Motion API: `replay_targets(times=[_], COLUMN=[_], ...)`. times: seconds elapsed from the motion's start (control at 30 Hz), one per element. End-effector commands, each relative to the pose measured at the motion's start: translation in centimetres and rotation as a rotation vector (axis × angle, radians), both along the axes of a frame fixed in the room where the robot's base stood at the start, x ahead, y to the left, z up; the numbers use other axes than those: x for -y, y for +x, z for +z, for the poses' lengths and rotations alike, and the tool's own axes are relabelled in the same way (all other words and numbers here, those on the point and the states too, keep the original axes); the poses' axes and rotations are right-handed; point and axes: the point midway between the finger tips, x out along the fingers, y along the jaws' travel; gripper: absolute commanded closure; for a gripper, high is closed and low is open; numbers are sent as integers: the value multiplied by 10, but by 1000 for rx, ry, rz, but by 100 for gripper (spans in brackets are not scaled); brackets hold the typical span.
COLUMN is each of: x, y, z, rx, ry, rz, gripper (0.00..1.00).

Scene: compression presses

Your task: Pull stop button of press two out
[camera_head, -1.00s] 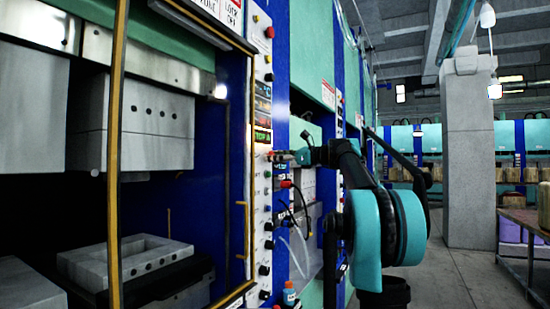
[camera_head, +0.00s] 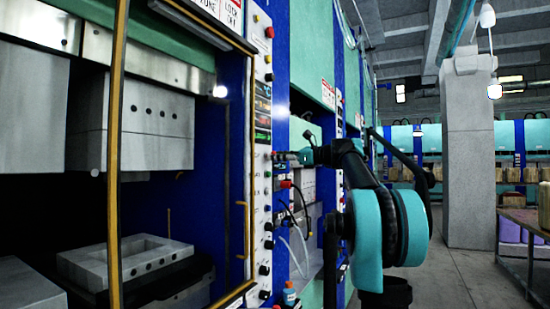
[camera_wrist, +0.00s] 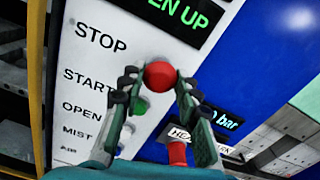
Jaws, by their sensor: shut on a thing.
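The round red stop button (camera_wrist: 160,75) is in the wrist view, to the right of the printed word STOP on the white control panel (camera_wrist: 78,75). My gripper (camera_wrist: 160,84) has one finger on each side of the button, with the fingertips against its rim. It is shut on the button. In the head view, my gripper (camera_head: 277,156) reaches left to the panel of the press (camera_head: 262,200); the button is too small to tell apart there. The display (camera_wrist: 172,18) above the button shows green text ending in "EN UP".
A yellow-framed door (camera_head: 115,150) stands at the left. The aisle floor (camera_head: 440,270) is open at the right, with a table (camera_head: 525,218) beyond.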

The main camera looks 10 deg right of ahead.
Motion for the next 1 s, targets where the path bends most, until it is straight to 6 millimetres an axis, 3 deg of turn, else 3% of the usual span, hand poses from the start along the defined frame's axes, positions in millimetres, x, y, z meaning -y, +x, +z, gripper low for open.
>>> replay_targets(times=[0.27, 0.3, 0.47, 0.8, 1.0], x=[6, 6, 6, 8, 28], y=[-5, -5, -5, -5, -19], z=[0, 0, 0, 0, 0], rx=[-1, -1, -1, 0, 0], ry=[-1, -1, -1, -1, 0], rz=[0, 0, 0, -1, -4], gripper=[100, 67, 47, 46, 46])
